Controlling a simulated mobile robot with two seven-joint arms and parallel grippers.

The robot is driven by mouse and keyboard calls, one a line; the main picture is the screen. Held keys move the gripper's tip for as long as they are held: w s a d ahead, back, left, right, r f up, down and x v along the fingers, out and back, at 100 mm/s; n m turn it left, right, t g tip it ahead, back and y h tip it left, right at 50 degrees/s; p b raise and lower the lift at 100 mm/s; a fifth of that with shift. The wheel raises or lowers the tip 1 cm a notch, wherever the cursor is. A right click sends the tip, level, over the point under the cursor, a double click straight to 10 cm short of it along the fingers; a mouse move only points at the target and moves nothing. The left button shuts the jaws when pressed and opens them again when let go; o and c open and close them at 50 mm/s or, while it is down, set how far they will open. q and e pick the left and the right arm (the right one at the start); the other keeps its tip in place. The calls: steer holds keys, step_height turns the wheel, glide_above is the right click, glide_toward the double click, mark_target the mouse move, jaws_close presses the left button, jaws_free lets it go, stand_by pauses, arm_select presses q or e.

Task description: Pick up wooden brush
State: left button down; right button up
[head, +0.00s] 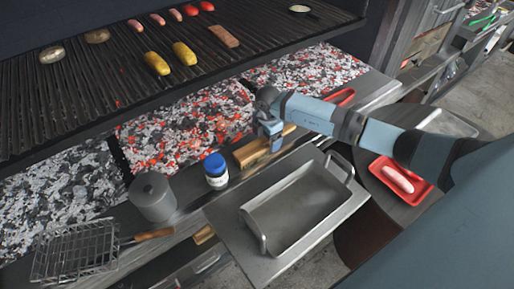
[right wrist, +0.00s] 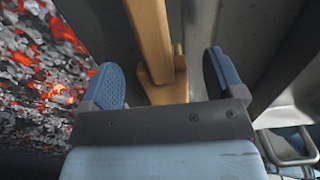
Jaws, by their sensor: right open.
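The wooden brush (head: 248,154) lies on the metal ledge in front of the glowing coals, and part of it is hidden behind my right gripper (head: 271,138) in the head view. In the right wrist view, the brush's wooden handle (right wrist: 152,38) runs between the two blue fingers of my right gripper (right wrist: 163,76). The fingers are apart, with a visible gap on either side of the wood. My left gripper is not in view.
A blue-lidded jar (head: 216,171) stands just left of the brush, with a grey pot (head: 152,195) farther left. A metal pan (head: 246,211) with raised handles is in front. The coals (head: 185,130) and grill grate (head: 110,82) lie behind. A red tray (head: 419,191) is at right.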

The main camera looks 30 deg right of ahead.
steer(key=shift+f, duration=0.95)
steer(key=shift+c, duration=0.2)
steer(key=c, duration=1.1)
step_height(320, 180, up, 20)
steer(key=shift+r+b, duration=0.1)
steer(key=shift+b, duration=0.85)
